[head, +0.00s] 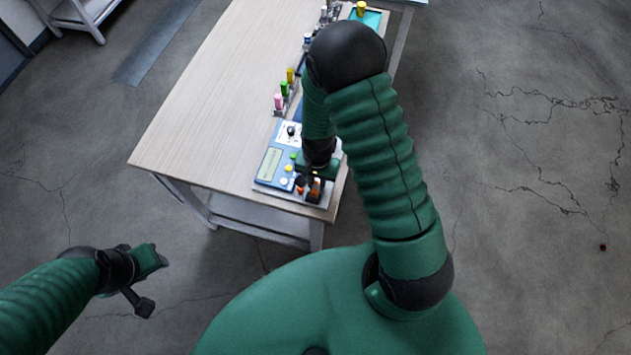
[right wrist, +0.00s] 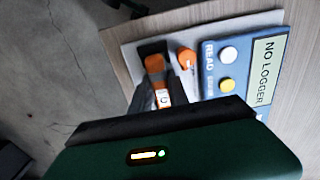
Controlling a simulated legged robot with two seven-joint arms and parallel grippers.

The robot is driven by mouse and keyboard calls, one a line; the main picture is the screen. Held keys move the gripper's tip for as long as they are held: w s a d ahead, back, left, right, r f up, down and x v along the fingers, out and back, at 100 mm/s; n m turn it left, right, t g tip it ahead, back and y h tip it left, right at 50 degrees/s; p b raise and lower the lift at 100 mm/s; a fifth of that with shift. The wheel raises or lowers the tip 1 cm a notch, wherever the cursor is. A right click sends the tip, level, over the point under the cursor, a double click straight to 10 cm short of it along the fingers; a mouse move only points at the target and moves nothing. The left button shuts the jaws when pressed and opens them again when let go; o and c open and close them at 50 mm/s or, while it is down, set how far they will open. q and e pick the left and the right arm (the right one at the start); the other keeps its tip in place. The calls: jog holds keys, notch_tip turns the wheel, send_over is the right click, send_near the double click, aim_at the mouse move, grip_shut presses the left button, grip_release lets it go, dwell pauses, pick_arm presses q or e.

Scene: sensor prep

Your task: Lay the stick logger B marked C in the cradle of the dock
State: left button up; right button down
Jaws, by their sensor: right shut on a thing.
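The dock (head: 271,166) is a blue box on a pale plate at the table's near end. In the right wrist view the dock (right wrist: 228,55) has a display reading "NO LOGGER". My right gripper (head: 311,184) is low over the plate, beside the blue box. In the right wrist view my right gripper (right wrist: 168,98) is shut on an orange stick logger (right wrist: 155,66) with a white label, its mark not clearly legible. A dark piece surrounds its far end; I cannot tell whether it rests in the cradle.
Pink, green and yellow-topped items (head: 284,90) stand in a row along the table (head: 205,90). A teal tray (head: 372,18) is at the far end. An orange knob (right wrist: 187,60) stands close beside the held logger. The table's left part is clear.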

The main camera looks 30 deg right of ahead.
jog(key=shift+s+d+f, duration=0.1)
jog(key=shift+s+f, duration=0.1)
jog(key=c, duration=1.4)
grip_release()
jog(key=shift+o, duration=1.1)
jog(key=shift+w+d+f, duration=0.1)
jog(key=shift+w, duration=0.15)
jog(key=shift+o, duration=0.2)
jog(key=shift+o, duration=1)
jog(key=shift+r+p, duration=0.8)
jog(key=shift+r, duration=0.05)
